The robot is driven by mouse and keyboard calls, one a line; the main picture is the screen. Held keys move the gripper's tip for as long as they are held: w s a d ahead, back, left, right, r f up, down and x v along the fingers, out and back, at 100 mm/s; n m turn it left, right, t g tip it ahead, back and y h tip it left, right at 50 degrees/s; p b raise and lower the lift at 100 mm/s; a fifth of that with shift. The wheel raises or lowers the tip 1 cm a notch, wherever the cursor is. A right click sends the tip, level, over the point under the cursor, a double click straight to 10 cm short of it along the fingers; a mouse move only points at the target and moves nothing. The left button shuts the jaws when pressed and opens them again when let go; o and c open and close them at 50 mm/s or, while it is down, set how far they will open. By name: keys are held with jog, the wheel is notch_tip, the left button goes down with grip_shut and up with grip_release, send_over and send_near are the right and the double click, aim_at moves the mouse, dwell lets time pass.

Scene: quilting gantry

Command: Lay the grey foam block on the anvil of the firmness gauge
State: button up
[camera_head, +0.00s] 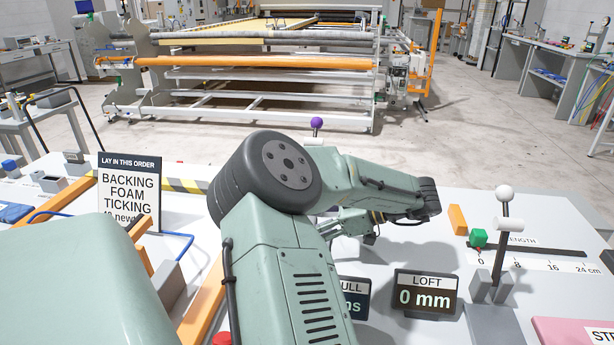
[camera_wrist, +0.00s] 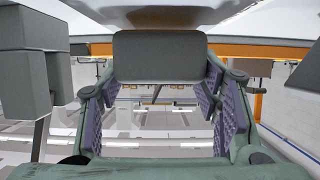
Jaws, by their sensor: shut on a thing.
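The grey foam block (camera_wrist: 160,57) shows in the wrist view as a dark grey slab with rounded corners, lying across between my fingers near their tips. In the head view my own arm hides most of my gripper (camera_head: 362,228), and I cannot make out the block there. I cannot identify the firmness gauge or its anvil for certain; my arm covers the middle of the bench. A LOFT display (camera_head: 426,292) reads 0 mm.
A lever with a white ball (camera_head: 504,193) stands on a grey base at the right. A ruler strip, a green block (camera_head: 478,238) and an orange block (camera_head: 457,220) lie near it. An order sign (camera_head: 129,190) stands at the left. A grey structure (camera_wrist: 32,75) is close in the wrist view.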

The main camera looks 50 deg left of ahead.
jog(key=shift+f+b, duration=0.35)
jog(key=shift+f, duration=0.1)
jog(key=o, duration=0.7)
jog(key=shift+r, duration=0.1)
jog(key=shift+o, duration=0.2)
jog(key=shift+r+p, duration=0.25)
jog(key=shift+p, duration=0.05)
jog(key=shift+w+d+r, duration=0.1)
jog(key=shift+w+r, duration=0.1)
jog(key=v, duration=0.6)
jog(key=shift+s+r+p, duration=0.1)
jog(key=shift+r+p, duration=0.1)
jog(key=shift+p, duration=0.15)
jog(key=shift+w+d, duration=0.35)
